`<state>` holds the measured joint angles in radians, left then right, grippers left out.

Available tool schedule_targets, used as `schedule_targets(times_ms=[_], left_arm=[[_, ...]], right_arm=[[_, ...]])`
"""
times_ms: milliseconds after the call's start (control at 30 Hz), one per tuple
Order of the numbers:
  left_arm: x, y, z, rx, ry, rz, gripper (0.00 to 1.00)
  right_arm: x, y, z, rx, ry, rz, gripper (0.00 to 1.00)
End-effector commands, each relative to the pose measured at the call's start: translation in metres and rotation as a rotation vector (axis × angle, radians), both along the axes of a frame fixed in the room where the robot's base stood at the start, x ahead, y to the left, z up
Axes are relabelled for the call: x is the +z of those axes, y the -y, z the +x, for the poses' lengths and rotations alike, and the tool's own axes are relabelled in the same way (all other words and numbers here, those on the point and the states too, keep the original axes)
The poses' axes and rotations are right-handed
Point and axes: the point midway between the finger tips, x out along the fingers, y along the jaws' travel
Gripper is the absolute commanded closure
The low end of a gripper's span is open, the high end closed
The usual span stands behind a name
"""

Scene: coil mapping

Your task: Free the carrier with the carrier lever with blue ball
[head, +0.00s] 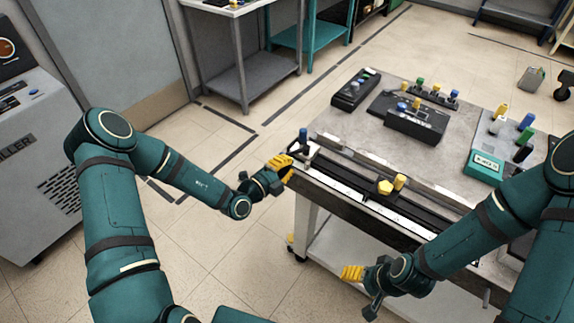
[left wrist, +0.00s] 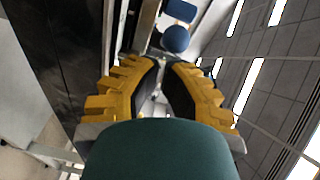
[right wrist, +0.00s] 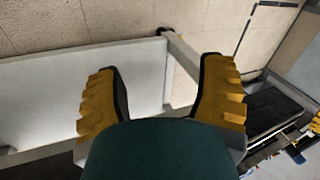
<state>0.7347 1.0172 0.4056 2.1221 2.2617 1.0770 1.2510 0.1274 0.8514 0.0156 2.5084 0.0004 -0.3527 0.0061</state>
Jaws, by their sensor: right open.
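The lever with the blue ball (head: 303,133) stands upright at the left end of the black rail (head: 345,173) on the bench's near edge. Its pale and dark carrier (head: 302,152) sits under it. My left gripper (head: 284,164) is just left of the carrier. In the left wrist view the blue ball (left wrist: 175,38) shows just beyond the left fingertips (left wrist: 163,62). These are drawn close together with a narrow gap. I cannot tell whether they touch the lever. My right gripper (head: 352,273) is open and empty, low in front of the bench; its fingers (right wrist: 160,68) are wide apart.
Black boxes (head: 415,125) and a grey unit with coloured posts (head: 500,130) stand behind on the bench top (head: 350,135).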

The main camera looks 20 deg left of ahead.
Motion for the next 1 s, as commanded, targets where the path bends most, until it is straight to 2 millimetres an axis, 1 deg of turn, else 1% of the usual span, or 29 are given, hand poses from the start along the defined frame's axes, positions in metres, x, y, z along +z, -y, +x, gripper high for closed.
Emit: schedule_targets(times_ms=[133, 267, 400, 833, 1000], left_arm=[[0.005, -0.008, 0.005, -0.01, 0.0, 0.0, 1.0], [0.002, -0.014, 0.008, -0.072, 0.003, 0.0, 1.0], [0.002, -0.019, 0.013, -0.095, -0.001, 0.0, 1.0], [0.0, -0.02, 0.014, -0.095, -0.001, 0.0, 1.0], [0.002, -0.02, 0.012, -0.096, -0.001, 0.0, 1.0]], right_arm=[[0.019, 0.001, 0.005, -0.008, 0.011, -0.002, 0.31], [0.021, 0.001, 0.006, -0.011, 0.015, -0.004, 0.31], [0.03, 0.002, 0.009, -0.017, 0.021, -0.005, 0.31], [0.03, 0.002, 0.01, -0.018, 0.023, -0.005, 0.31], [0.034, 0.002, 0.011, -0.019, 0.024, -0.005, 0.31]])
